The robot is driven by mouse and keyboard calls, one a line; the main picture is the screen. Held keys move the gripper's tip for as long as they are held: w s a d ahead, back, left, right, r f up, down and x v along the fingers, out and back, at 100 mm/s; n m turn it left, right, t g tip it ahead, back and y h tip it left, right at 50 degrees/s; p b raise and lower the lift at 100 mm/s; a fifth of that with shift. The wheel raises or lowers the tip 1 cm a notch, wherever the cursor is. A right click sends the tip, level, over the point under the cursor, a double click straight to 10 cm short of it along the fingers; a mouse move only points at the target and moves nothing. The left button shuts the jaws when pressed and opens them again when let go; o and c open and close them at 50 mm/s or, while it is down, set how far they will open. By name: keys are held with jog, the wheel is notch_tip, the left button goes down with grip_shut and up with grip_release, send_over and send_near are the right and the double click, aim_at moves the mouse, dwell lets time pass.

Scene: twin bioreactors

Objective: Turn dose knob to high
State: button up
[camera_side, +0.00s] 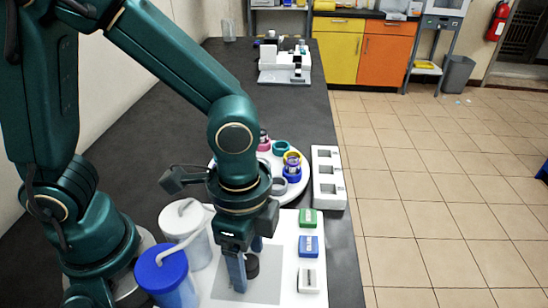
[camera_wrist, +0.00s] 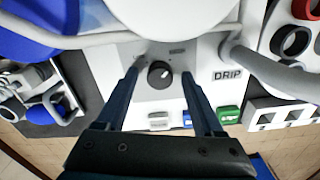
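The black round dose knob (camera_wrist: 160,74) sits on a grey plate of the white panel, with a short white mark on its top pointing up and right in the wrist view. In the side view the knob (camera_side: 252,266) is partly hidden by a finger. My gripper (camera_wrist: 162,76) is open, with one blue finger on each side of the knob and a visible gap to it on both sides. In the side view my gripper (camera_side: 246,268) points straight down at the knob. I cannot read any dose labels around the knob.
A blue-lidded vessel (camera_side: 165,268) and a white-lidded vessel (camera_side: 185,222) with tubes stand close left. Green (camera_side: 307,217), blue (camera_side: 308,246) and white (camera_side: 308,280) blocks line the panel's right. Beyond are a round tray with coloured rings and a slotted white rack (camera_side: 328,178).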

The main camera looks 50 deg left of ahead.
aim_at(247, 258)
jog(key=shift+r, duration=0.1)
jog(key=shift+r, duration=2.5)
jog(key=shift+a+r+n, duration=0.2)
jog(key=shift+a+n, duration=0.1)
jog(key=a+r+n+t, duration=0.5)
jog(key=a+n, duration=0.5)
jog(key=shift+s+a+n+t, duration=0.2)
jog(key=shift+s+n+t, duration=0.1)
jog(key=shift+s+n, duration=0.1)
